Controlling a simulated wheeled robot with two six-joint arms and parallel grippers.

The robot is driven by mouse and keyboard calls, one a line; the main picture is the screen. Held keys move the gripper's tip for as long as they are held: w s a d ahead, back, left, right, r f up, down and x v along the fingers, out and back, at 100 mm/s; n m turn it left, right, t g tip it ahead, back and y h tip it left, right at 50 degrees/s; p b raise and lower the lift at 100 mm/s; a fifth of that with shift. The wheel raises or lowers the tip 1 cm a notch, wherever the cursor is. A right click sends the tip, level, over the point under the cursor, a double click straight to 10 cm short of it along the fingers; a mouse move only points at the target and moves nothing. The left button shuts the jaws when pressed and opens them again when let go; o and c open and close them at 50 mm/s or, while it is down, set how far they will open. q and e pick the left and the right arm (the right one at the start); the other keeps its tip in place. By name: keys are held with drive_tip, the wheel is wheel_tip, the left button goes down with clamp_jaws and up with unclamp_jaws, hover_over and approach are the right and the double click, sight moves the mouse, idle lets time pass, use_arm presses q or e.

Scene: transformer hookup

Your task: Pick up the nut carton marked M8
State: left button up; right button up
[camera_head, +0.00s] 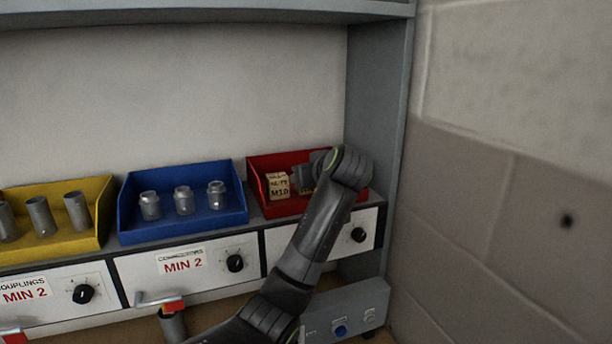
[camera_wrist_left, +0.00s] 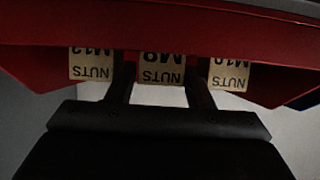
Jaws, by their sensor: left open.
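The nut carton marked M8 (camera_wrist_left: 161,68) is a small tan box with dark lettering, upside down in the left wrist view. It sits between the M12 carton (camera_wrist_left: 91,66) and the M10 carton (camera_wrist_left: 229,74) in the red bin (camera_wrist_left: 30,55). My left gripper (camera_wrist_left: 160,82) is open, one finger on each side of the M8 carton; whether they touch it I cannot tell. In the head view the M10 carton (camera_head: 278,187) shows at the left of the red bin (camera_head: 258,168), and my arm hides most of the rest. My right gripper is not in view.
A blue bin (camera_head: 130,212) with metal fittings and a yellow bin (camera_head: 45,246) with grey cylinders stand left of the red bin. A grey side panel (camera_head: 372,130) closes the shelf on the right, near my arm. The back wall above is clear.

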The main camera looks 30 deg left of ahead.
use_arm(q)
drive_tip(key=x, duration=0.2)
drive_tip(key=shift+w+a, duration=0.1)
drive_tip(key=shift+a, duration=0.2)
drive_tip(key=shift+d, duration=0.1)
drive_tip(key=c, duration=0.8)
